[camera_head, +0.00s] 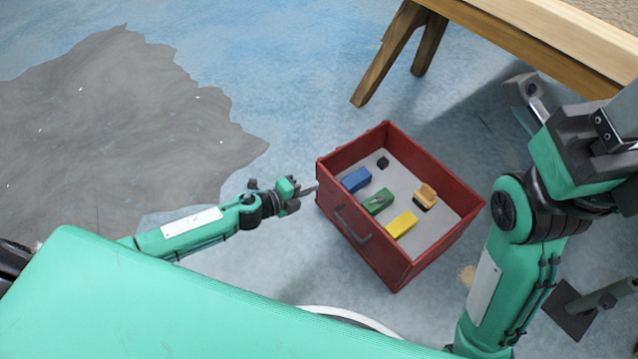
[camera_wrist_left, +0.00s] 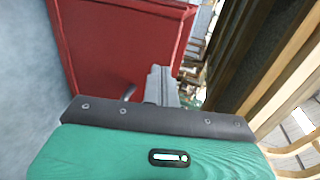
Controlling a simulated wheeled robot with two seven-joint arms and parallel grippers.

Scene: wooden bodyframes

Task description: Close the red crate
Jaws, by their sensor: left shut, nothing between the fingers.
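The red crate (camera_head: 396,267) stands open at the top on the floor, in the middle right of the head view. A dark grey handle (camera_head: 353,223) is on its near-left wall. My left gripper (camera_head: 312,189) is shut and empty, close to the crate's left corner; I cannot tell whether it touches. In the left wrist view the crate's red wall (camera_wrist_left: 120,45) fills the upper left, with the shut left fingers (camera_wrist_left: 160,85) in front of it. My right arm shows at the right, but its fingertips cannot be made out.
Inside the crate lie a blue block (camera_head: 356,179), a green block (camera_head: 378,201), a yellow block (camera_head: 401,224), an orange-brown piece (camera_head: 427,194) and a small black piece (camera_head: 383,163). A wooden table (camera_head: 540,40) stands at the upper right.

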